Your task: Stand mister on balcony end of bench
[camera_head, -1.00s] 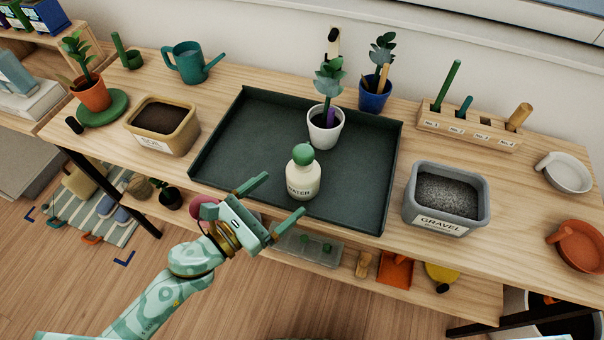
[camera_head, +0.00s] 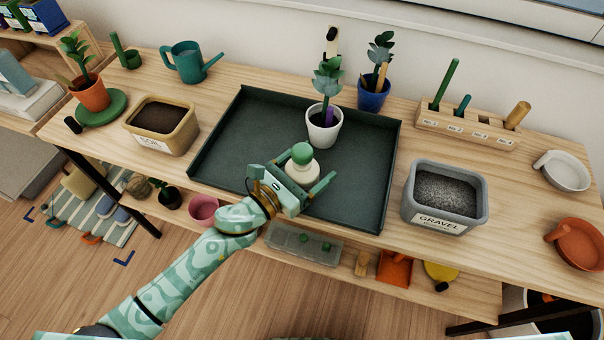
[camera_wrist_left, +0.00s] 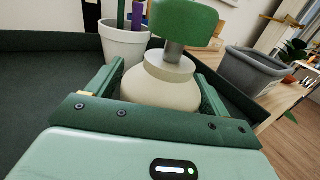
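The mister is a round cream bottle with a green top (camera_head: 303,153), standing upright in the dark green tray (camera_head: 240,130). My left gripper (camera_head: 313,163) is at its near side, with one finger on each side of the bottle. The fingers are spread wide, about as far as before, and I see no clear grip. In the left wrist view the cream body (camera_wrist_left: 160,84) sits between the fingers, and the lower body is hidden by the gripper. The bench (camera_head: 225,88) runs across the view. My right gripper is not in view.
A white pot with a plant (camera_head: 324,130) stands just behind the mister. A soil tub (camera_head: 163,143) is left of the tray and a gravel tub (camera_head: 437,222) right of it. A watering can (camera_head: 188,62), tool rack (camera_head: 465,132) and terracotta dish (camera_head: 576,246) also occupy the bench.

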